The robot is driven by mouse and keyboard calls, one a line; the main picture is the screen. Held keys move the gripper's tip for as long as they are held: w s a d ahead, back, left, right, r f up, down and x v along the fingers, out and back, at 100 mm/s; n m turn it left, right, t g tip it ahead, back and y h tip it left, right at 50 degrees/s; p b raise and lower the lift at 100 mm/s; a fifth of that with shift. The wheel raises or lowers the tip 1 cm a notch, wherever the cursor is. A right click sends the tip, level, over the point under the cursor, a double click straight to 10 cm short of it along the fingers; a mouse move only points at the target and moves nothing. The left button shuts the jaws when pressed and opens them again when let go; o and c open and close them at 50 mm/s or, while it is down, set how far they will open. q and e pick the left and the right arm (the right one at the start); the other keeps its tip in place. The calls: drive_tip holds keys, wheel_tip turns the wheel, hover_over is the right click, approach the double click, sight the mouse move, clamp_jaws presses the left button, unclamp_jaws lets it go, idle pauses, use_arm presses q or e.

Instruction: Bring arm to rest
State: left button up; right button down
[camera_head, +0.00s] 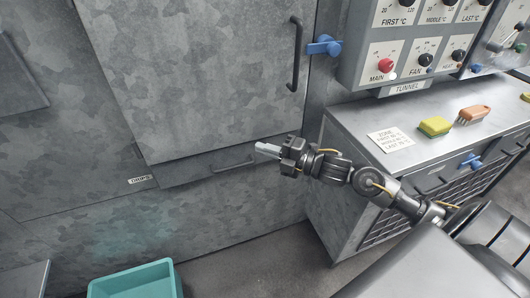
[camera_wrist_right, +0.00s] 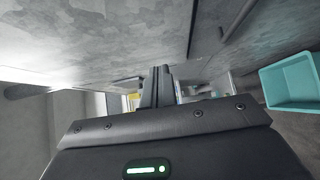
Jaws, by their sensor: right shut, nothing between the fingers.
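My right arm (camera_head: 370,184) comes in from the lower right in the head view and reaches toward the grey metal cabinet wall. Its gripper (camera_head: 262,149) is shut and empty, in front of the strip below the large door panel (camera_head: 200,70). In the right wrist view the two fingers of the right gripper (camera_wrist_right: 156,75) are together, with nothing between them. I cannot tell from these views how far the fingertips are from the metal. My left gripper is not in view.
A teal bin (camera_head: 135,282) stands on the floor at the lower left. At the right, a metal counter (camera_head: 350,112) holds a green-and-yellow sponge (camera_head: 434,126), a brush (camera_head: 473,114) and a paper card (camera_head: 391,139). A control panel (camera_head: 415,40) hangs above. Black handles and blue latches stick out.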

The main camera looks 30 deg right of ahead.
drive_tip(key=shift+s+a+r, duration=0.35)
drive_tip(key=shift+s+a, duration=0.1)
drive_tip(key=shift+s, duration=0.3)
drive_tip(key=shift+s+a+r, duration=0.35)
drive_tip(key=shift+s+a, duration=0.05)
drive_tip(key=shift+s, duration=0.35)
